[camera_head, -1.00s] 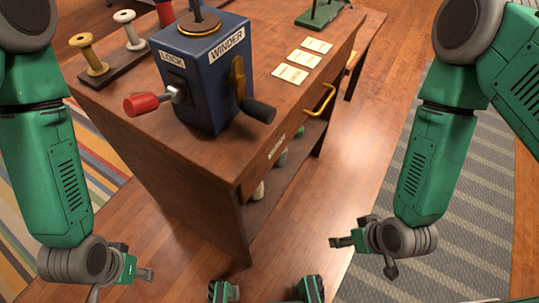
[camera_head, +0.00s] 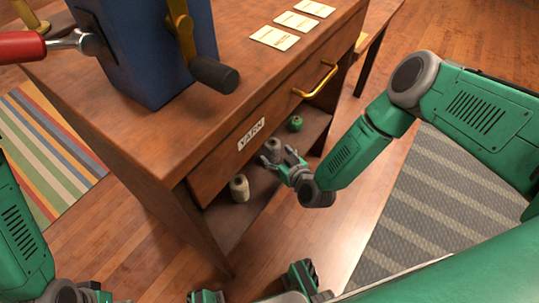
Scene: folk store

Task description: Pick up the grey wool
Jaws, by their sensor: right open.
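The grey wool (camera_head: 273,149) stands on the open shelf under the table's drawer, between a cream wool cone (camera_head: 239,188) and a green wool ball (camera_head: 295,123). My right gripper (camera_head: 279,158) is open at the front of the shelf. Its fingers point toward the grey wool and overlap its lower part in the picture; I cannot tell whether they touch. My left gripper (camera_head: 98,294) shows only partly at the bottom left edge, away from the shelf, and its fingers are not clear.
The wooden table (camera_head: 150,130) carries a blue winder box (camera_head: 150,50) with a red-handled lever and a dark crank knob. A drawer labelled YARN (camera_head: 251,135) with a brass handle (camera_head: 316,80) overhangs the shelf. Floor and a grey rug (camera_head: 440,200) are clear at right.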

